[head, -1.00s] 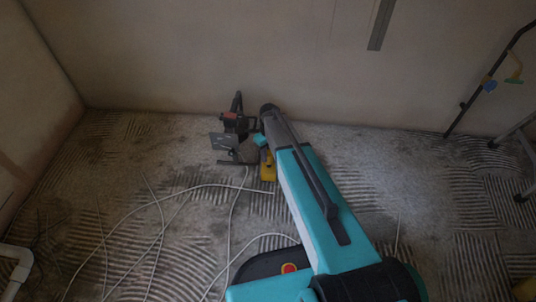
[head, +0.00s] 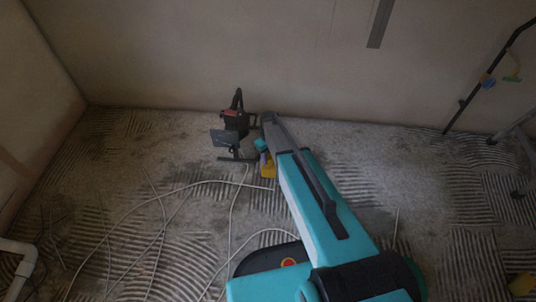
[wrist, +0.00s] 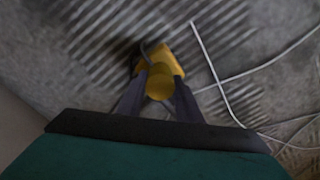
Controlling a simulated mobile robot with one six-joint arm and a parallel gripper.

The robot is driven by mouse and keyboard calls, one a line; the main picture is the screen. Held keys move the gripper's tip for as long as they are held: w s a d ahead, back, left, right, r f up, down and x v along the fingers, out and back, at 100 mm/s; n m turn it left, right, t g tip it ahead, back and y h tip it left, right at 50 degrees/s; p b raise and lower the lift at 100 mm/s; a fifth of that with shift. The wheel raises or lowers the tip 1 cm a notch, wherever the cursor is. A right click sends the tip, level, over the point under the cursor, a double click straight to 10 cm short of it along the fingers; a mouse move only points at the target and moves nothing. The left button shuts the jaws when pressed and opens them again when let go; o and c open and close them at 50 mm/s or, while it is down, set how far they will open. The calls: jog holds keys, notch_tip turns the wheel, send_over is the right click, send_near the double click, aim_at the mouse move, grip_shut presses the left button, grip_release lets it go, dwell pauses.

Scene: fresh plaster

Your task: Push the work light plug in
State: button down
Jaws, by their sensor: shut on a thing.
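My gripper (wrist: 158,75) is shut on a yellow plug (wrist: 159,88), whose round end faces the camera in the wrist view. A larger yellow body (wrist: 172,62) lies directly beyond it, with a dark loop at its left; whether the plug is seated in it or only close to it, I cannot tell. In the head view a yellow thing (head: 267,168) shows low beside the end of my arm, which hides much of the grip. A dark device with a handle and a grey plate (head: 232,125) stands just left; I cannot tell if it is the work light.
Pale cables (head: 160,205) loop across the ridged, dusty floor and also cross the wrist view (wrist: 212,70). The plaster wall (head: 200,60) is close behind. A white pipe (head: 22,262) is at lower left, and dark legs or poles (head: 490,82) stand at right.

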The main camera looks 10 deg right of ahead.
aim_at(269, 156)
jog(key=shift+d+f, duration=0.1)
jog(key=shift+f, duration=0.1)
jog(key=c, duration=1.3)
grip_release()
jog(key=shift+f, duration=0.1)
jog(key=shift+o, duration=0.2)
jog(key=shift+r, duration=0.25)
notch_tip(269, 156, up, 13)
jog(key=p, duration=0.4)
jog(key=shift+r, duration=0.2)
jog(key=shift+r+p, duration=0.1)
jog(key=shift+p, duration=0.2)
